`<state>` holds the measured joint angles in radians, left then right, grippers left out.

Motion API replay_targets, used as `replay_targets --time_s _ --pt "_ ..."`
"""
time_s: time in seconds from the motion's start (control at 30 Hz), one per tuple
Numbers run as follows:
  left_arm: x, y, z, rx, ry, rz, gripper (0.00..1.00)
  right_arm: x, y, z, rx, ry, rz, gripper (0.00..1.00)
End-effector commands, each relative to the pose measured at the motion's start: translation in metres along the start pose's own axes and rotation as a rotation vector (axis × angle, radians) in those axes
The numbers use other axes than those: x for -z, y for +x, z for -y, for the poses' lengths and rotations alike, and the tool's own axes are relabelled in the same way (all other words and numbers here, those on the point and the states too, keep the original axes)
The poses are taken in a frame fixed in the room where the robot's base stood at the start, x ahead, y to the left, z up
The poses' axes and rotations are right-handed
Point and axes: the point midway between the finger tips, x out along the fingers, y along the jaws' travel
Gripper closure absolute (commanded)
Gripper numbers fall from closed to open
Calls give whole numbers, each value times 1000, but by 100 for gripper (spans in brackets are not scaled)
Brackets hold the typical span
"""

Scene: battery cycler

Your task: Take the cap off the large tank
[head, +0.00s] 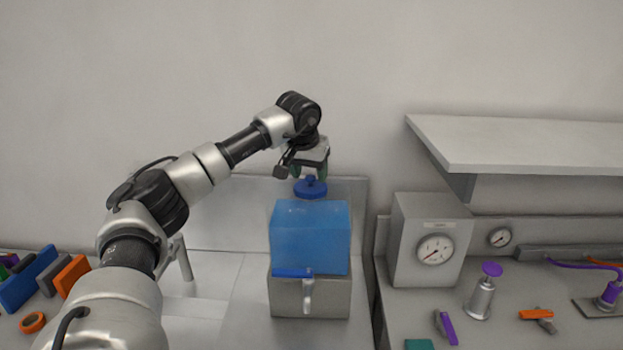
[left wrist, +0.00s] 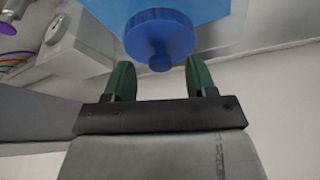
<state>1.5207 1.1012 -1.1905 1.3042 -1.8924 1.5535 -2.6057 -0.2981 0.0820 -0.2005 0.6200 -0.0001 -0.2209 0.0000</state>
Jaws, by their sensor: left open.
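The large tank is a translucent blue box (head: 310,237) on a grey base in the head view; its blue side also shows at the top of the left wrist view (left wrist: 100,12). The round blue cap (head: 310,190) with a small knob is at the tank's top; it shows large in the left wrist view (left wrist: 158,36). My left gripper (head: 309,172) points down just above the cap, open. In the left wrist view its green fingers (left wrist: 158,66) stand on either side of the knob, with visible gaps. My right gripper is not in view.
A grey box with a dial gauge (head: 420,240) stands right of the tank. A white shelf (head: 530,140) juts out above it. Orange and blue blocks (head: 70,275) are at far left.

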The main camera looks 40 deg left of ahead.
Motion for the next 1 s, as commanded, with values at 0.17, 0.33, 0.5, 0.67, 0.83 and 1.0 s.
replay_targets --time_s 0.17,0.33,0.5,0.67,0.83,1.0 --pt "0 14 0 0 0 -1 44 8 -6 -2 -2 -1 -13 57" --pt "0 15 -1 -1 1 -2 44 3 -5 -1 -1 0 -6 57" --pt "0 15 -1 -1 1 -2 65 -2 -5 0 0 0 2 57" --pt "0 14 -1 -1 1 -2 90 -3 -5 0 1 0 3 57" --pt "0 14 -1 -1 1 -2 100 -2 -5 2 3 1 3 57" --pt "0 14 -1 -1 0 -2 100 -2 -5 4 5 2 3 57"
